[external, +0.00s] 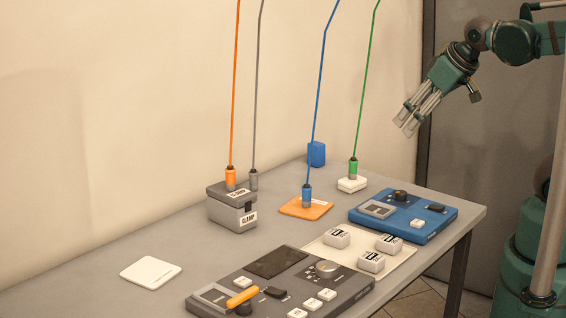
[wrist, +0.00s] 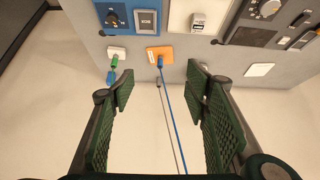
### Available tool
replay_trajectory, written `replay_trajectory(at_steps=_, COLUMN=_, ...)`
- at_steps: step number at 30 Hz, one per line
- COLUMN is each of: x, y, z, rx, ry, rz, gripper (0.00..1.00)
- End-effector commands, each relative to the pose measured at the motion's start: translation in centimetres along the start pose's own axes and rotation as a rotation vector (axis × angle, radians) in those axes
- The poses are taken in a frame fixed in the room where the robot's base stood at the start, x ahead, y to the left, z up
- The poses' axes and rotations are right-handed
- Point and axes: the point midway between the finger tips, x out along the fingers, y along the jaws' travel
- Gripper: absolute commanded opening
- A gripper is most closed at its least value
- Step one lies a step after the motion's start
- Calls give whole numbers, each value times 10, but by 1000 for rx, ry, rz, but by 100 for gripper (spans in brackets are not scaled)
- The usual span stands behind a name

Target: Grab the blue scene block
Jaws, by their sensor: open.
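The blue block (external: 316,153) stands upright at the back of the grey table in the external view, behind the white pad with the green plug.
The table (external: 190,258) also holds a grey clamp box (external: 232,212), an orange pad (external: 305,208), a white pad (external: 352,184), a blue console (external: 410,212), a dark console (external: 225,308) and a tray (external: 392,272) of white blocks. Several tall cables rise near the block.

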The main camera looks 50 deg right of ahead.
Motion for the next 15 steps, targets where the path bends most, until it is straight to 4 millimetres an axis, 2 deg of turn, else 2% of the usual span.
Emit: replay_trajectory(at_steps=15, x=14, y=23, z=-69, rx=-209, ry=-80, rz=41, gripper=46)
